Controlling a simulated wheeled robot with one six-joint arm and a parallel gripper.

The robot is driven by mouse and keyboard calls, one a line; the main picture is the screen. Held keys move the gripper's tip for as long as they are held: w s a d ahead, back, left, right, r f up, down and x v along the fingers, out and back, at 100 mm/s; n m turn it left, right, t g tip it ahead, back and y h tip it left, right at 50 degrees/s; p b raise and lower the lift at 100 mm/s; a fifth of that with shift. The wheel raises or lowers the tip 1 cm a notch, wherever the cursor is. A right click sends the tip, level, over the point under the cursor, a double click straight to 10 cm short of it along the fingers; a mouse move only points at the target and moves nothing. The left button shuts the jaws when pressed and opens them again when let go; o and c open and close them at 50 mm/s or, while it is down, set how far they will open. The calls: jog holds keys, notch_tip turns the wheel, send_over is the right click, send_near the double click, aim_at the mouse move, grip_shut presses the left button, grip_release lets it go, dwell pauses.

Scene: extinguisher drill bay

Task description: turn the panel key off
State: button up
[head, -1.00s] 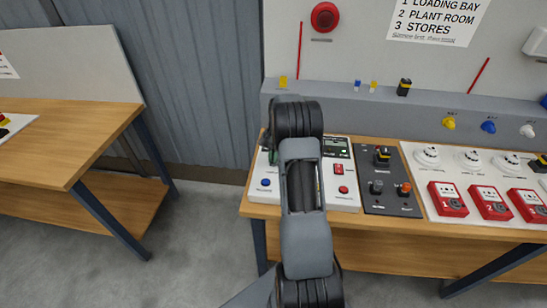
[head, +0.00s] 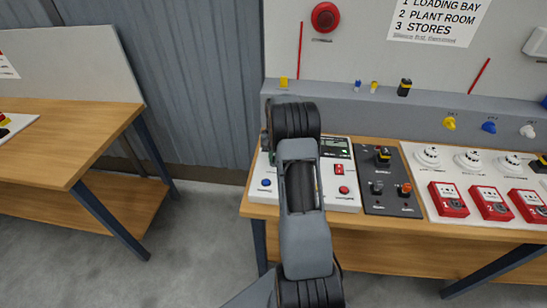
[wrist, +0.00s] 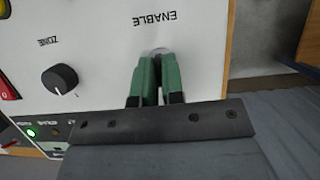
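The white control panel (head: 345,202) sits on the bench behind my arm in the head view. In the wrist view the panel face (wrist: 105,30) shows upside down, with the ENABLE label. My gripper (wrist: 158,62) has its green fingers close together at a silver round lock (wrist: 158,51) beside that label. They appear shut on the panel key, which is hidden between them, so its angle cannot be read. In the head view my arm hides the lock and nearly all of the gripper.
A black ZONE knob (wrist: 59,81) and a lit green lamp (wrist: 31,133) are near the fingers. The panel also has a red button (head: 343,190) and a blue button (head: 266,183). A dark switch plate (head: 391,180) stands close on the right.

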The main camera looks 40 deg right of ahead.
jog(key=o, duration=0.4)
jog(key=v, duration=1.3)
jog(key=shift+r+b, duration=0.3)
jog(key=shift+r, duration=0.05)
jog(key=shift+w+d, duration=0.15)
